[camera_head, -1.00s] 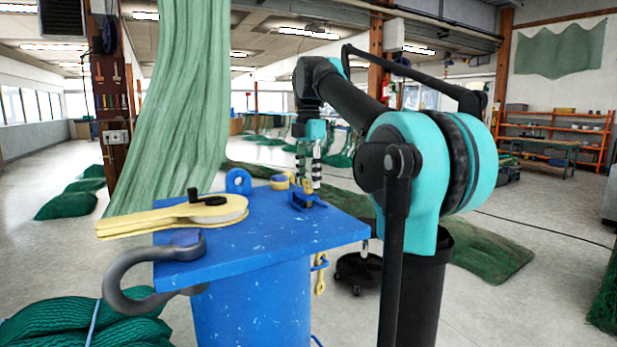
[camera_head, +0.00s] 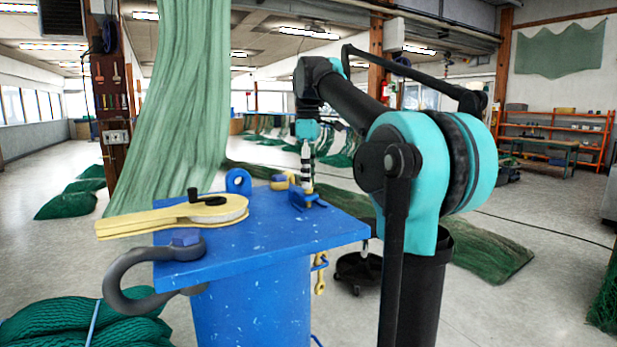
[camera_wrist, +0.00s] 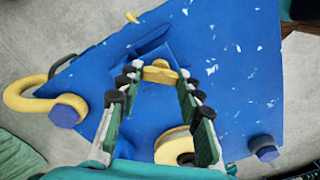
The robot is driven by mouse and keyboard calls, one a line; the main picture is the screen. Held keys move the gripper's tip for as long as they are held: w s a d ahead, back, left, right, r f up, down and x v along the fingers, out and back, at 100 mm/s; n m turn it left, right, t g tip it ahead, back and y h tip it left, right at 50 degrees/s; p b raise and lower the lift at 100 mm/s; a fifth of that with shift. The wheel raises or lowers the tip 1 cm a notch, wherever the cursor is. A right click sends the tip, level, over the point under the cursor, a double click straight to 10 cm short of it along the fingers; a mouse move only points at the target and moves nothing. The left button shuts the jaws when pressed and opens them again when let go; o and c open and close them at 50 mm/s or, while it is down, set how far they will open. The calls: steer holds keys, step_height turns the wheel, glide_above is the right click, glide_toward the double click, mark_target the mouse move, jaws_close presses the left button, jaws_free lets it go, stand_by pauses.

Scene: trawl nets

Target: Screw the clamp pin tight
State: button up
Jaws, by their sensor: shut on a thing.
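The clamp is a small blue bracket (camera_head: 302,201) at the far right part of the blue table top. The clamp pin has a yellow flat head, seen in the wrist view (camera_wrist: 160,73) between my fingertips. In the head view it is largely hidden by my fingers. My gripper (camera_head: 307,182) points straight down over the clamp. The wrist view shows my fingers (camera_wrist: 159,74) on either side of the pin head, shut on it. How deep the pin sits in the clamp cannot be told.
The blue table top (camera_head: 275,237) carries a yellow block with a black knob (camera_head: 205,198), a blue lug (camera_head: 238,181) and a small yellow round part (camera_head: 279,183) close beside my gripper. A grey shackle (camera_head: 115,285) hangs at the front left corner. The top's front right is clear.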

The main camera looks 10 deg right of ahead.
steer(key=m, duration=0.6)
steer(key=shift+m, duration=0.3)
steer(key=m, duration=1)
steer(key=shift+m, duration=0.4)
steer(key=m, duration=1)
steer(key=shift+m, duration=0.4)
steer(key=m, duration=1.1)
steer(key=shift+m, duration=0.4)
steer(key=m, duration=0.5)
steer(key=shift+m, duration=0.3)
